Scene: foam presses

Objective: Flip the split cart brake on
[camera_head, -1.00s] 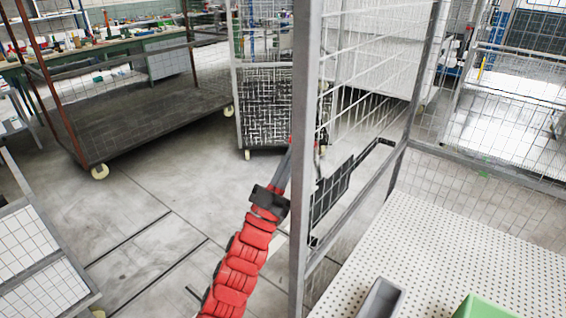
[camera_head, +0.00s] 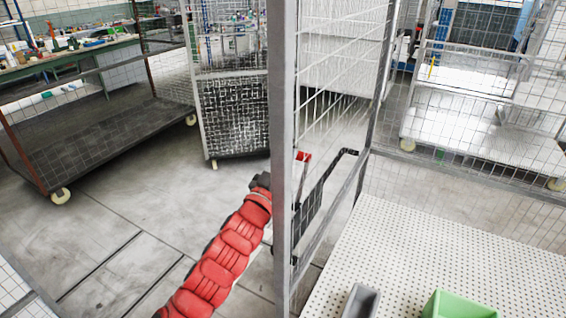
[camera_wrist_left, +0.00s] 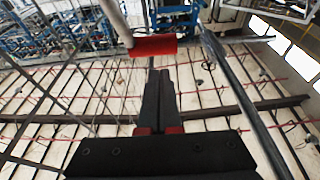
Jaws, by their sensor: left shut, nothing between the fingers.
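A small red piece (camera_head: 305,156), which looks like the end of the cart brake, shows just right of the grey upright post (camera_head: 282,120) of the mesh cart. In the left wrist view a red block (camera_wrist_left: 153,46) sits at the end of a pale rod, just beyond the fingertips; I cannot tell whether they touch it. My left gripper (camera_wrist_left: 160,72) is shut and empty, its black fingers pointing at the red block. In the head view the left wrist (camera_head: 261,183) reaches the post, which hides the fingers. My right gripper is not in view.
The near cart has a white perforated shelf (camera_head: 420,255) with a grey bin (camera_head: 361,301) and a green bin (camera_head: 458,305). A black bent bar (camera_head: 345,152) stands behind the post. Other mesh carts stand at left and right. Floor at left is clear.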

